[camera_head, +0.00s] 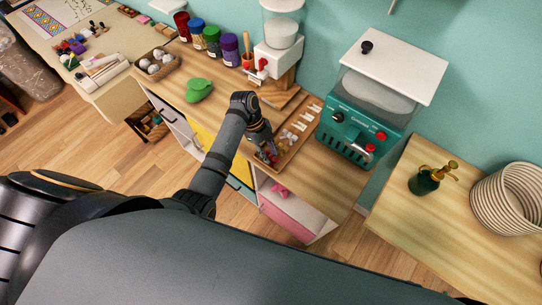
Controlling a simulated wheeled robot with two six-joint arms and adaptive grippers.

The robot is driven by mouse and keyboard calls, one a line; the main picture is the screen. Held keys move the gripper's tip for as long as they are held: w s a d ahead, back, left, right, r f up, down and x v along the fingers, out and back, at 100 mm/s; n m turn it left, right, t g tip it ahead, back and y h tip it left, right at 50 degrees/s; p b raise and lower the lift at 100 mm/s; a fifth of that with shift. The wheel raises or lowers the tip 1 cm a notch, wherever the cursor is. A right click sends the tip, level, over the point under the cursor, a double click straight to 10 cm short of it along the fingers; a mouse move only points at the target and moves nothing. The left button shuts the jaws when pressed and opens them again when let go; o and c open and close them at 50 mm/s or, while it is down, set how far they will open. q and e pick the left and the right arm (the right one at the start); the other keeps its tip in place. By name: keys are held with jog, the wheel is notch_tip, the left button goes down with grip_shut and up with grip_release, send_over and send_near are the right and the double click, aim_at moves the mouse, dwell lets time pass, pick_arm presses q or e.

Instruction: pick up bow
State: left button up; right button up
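A pink, bow-shaped thing (281,190) shows low at the front of the wooden counter, by an open white and pink drawer (298,216). A wooden tray (313,106) on the counter holds pale clip-like pieces (290,136) and small coloured bits; I cannot tell whether any of these is a bow. My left gripper (266,154) points down at the near end of the tray, over the coloured bits. Its fingers are small and dark, partly hiding what lies under them. I cannot tell whether they are open or touching anything. My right gripper is out of view.
A teal machine (357,125) stands right of the tray. A green lump (199,89), jars (213,41) and a basket of pale balls (158,66) are to the left. A separate table at right holds a green pump bottle (425,181) and a coiled basket (507,200).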

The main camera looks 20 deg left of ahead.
pick_arm(q)
jog(key=c, duration=0.4)
jog(key=shift+c, duration=0.4)
jog(key=shift+r, duration=0.2)
notch_tip(320, 180, up, 2)
jog(key=shift+w+r+b, duration=0.1)
jog(key=shift+r+b, duration=0.05)
jog(key=shift+b, duration=0.5)
jog(key=s+a+r+p, duration=0.1)
jog(key=s+a+r, duration=0.6)
jog(key=a+r, duration=0.3)
jog(key=shift+s+a+r, duration=0.25)
jog(key=shift+s+a, duration=0.1)
jog(key=shift+a, duration=0.6)
